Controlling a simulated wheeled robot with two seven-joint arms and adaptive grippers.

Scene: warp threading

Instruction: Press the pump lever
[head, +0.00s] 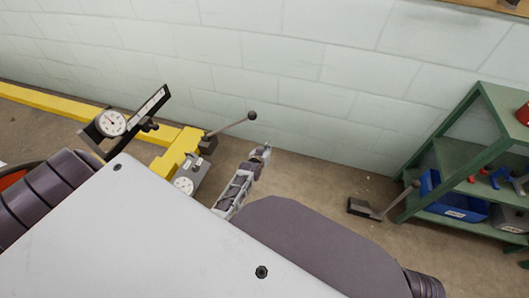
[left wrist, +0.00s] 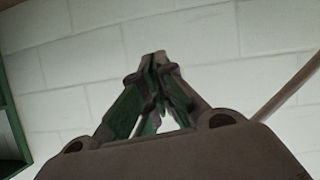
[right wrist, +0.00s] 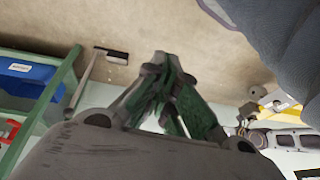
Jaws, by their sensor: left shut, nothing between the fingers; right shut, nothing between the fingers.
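A lever (head: 230,127) with a dark ball knob slants up to the right from a grey block with a dial on the yellow frame. My left gripper (head: 265,149) is shut and empty, just below and right of the knob, apart from it in the head view. It is also shut in the left wrist view (left wrist: 160,57), against the pale wall. A slanting bar (left wrist: 288,88) shows at right there; I cannot tell whether it is the lever. My right gripper (right wrist: 162,60) is shut and empty in its wrist view and is hidden in the head view.
A tilted black bracket with a dial gauge (head: 111,123) is at left. The block wall (head: 310,60) stands behind.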

